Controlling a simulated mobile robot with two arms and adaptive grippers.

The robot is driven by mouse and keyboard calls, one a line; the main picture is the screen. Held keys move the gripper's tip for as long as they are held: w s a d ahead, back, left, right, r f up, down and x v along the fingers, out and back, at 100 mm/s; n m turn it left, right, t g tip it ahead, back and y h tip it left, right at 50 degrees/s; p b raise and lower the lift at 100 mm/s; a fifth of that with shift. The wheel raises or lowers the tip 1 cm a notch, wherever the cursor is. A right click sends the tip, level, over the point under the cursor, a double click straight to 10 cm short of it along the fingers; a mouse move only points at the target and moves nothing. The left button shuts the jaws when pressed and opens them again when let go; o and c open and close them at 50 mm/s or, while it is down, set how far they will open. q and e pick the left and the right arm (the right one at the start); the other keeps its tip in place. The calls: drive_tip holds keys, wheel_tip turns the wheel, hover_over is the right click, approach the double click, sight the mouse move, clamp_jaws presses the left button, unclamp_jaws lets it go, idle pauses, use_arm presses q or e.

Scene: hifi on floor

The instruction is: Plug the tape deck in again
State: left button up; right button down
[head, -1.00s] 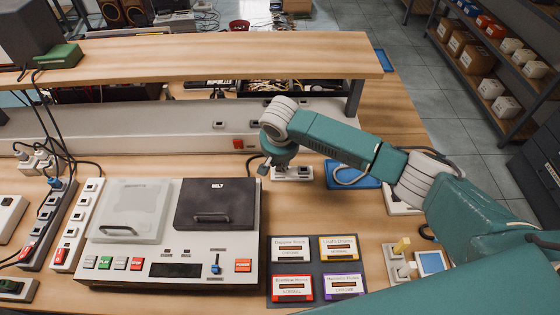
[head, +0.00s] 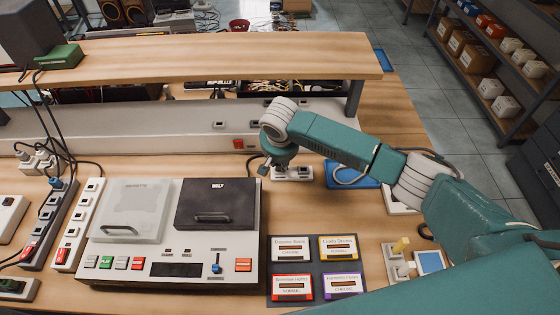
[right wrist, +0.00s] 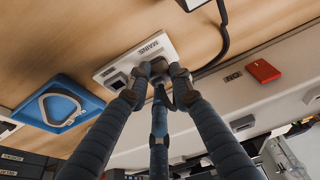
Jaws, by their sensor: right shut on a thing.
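The tape deck (head: 215,248) lies on the bench, a light grey unit with a clear lid, a dark lid marked BELT and a row of buttons. A white box (head: 303,174) behind its right corner is marked MAINS in the right wrist view (right wrist: 112,73), where one socket shows uncovered. My right gripper (head: 276,170) is over this box, its fingers (right wrist: 157,80) shut on a small plug at the box's face. The plug is mostly hidden by the fingers; I cannot tell how deep it sits. A black cable (right wrist: 223,38) runs from there. My left gripper is out of view.
A blue tray (head: 345,181) with a grey loop lies right of the box. A cassette holder (head: 316,268) is in front. Power strips (head: 74,228) and cables stand at left. A raised wooden shelf (head: 190,60) spans behind, over a grey wall trunking (head: 130,127).

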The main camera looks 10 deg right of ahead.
drive_tip(key=shift+w+d, duration=0.1)
drive_tip(key=c, duration=1.5)
unclamp_jaws()
drive_tip(key=shift+o, duration=0.2)
drive_tip(key=shift+r, duration=0.2)
drive_tip(key=w+d+p+v, duration=0.1)
drive_tip(key=p+v, duration=0.5)
drive_tip(key=v, duration=1)
drive_tip(key=shift+a+r, duration=0.35)
drive_tip(key=shift+f, duration=0.1)
